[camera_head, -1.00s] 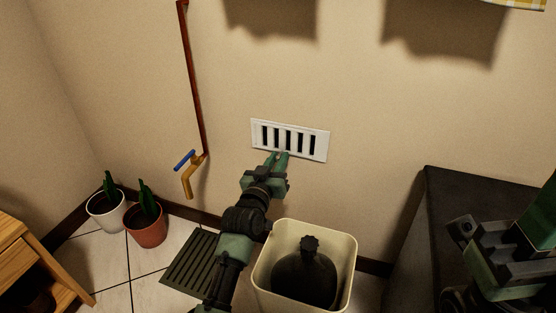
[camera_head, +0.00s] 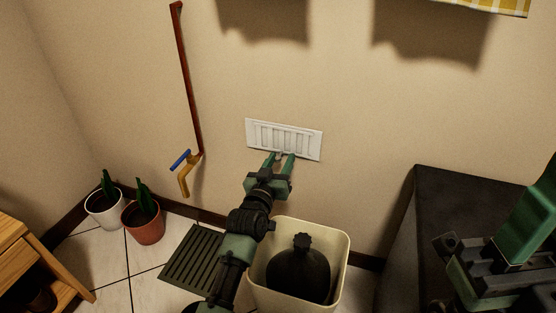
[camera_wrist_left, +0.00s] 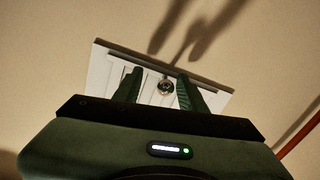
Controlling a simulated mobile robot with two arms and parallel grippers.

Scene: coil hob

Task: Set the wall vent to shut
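The wall vent (camera_head: 284,139) is a white slotted plate low on the beige wall. Its slots now show white instead of dark, so the vent looks shut. In the left wrist view the vent (camera_wrist_left: 110,70) has a small round knob (camera_wrist_left: 165,87) at its edge. My left gripper (camera_head: 279,158) is at the vent's lower edge with its fingers spread apart. In the left wrist view the left gripper (camera_wrist_left: 157,88) has the knob between its fingers, with gaps visible. My right gripper (camera_head: 455,258) is partly in view at the lower right; its fingers are unclear.
A cream bin (camera_head: 340,262) holding a dark bottle (camera_head: 298,275) stands below the vent. A red pipe (camera_head: 188,80) with a blue-handled tap (camera_head: 181,160) runs left of it. Two potted plants (camera_head: 145,221) stand at left. A dark cabinet (camera_head: 440,200) stands at right.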

